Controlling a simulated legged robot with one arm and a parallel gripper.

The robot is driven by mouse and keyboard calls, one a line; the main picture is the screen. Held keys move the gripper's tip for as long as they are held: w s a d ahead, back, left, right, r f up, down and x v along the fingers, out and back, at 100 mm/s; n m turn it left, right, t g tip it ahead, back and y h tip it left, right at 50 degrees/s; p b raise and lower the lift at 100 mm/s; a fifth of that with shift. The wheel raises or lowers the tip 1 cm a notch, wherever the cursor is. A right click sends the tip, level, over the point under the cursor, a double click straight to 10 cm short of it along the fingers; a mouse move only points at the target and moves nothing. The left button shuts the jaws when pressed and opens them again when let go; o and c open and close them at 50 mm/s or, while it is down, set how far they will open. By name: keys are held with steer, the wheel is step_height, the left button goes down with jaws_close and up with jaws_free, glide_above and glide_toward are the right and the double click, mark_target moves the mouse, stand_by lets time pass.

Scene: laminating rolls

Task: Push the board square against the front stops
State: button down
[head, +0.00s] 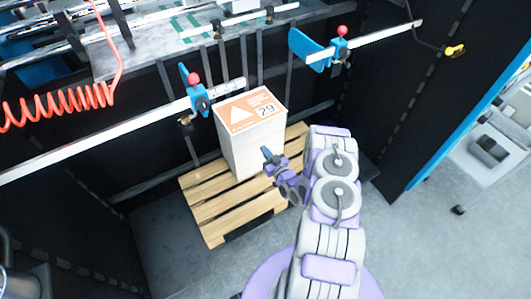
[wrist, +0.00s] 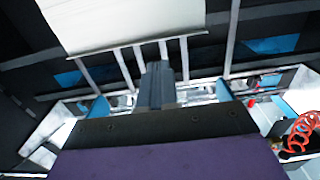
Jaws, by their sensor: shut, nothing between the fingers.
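The board (head: 250,108), with an orange print, a white triangle and the number 29, lies on top of a tall pale stack (head: 252,145). Upright dark bars (head: 224,58) stand behind the stack and look like the front stops; whether the board touches them cannot be told. My gripper (head: 268,156) is shut and empty, in front of the stack's right side and below the board's top. In the wrist view the shut fingers (wrist: 157,85) point towards the bars, with a pale face of the stack (wrist: 130,22) above them.
The stack stands on a wooden pallet (head: 205,194). Blue clamps with red knobs sit on the left rail (head: 100,130) and right rail (head: 385,37). A red coiled hose (head: 60,105) hangs at the left. Grey floor is free at the lower right.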

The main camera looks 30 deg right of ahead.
mark_target(247, 127)
steer(key=shift+w+a+b, duration=0.15)
steer(key=shift+w+b, duration=0.15)
steer(key=shift+w, duration=2.5)
steer(key=shift+w+a+b, duration=0.1)
steer(key=shift+w+b, duration=0.2)
steer(key=shift+w, duration=2.5)
steer(key=shift+w, duration=0.15)
steer(key=shift+w, duration=0.8)
steer(key=s+p, duration=0.1)
steer(key=s, duration=0.6)
steer(key=shift+p, duration=0.35)
steer(key=shift+d, duration=0.1)
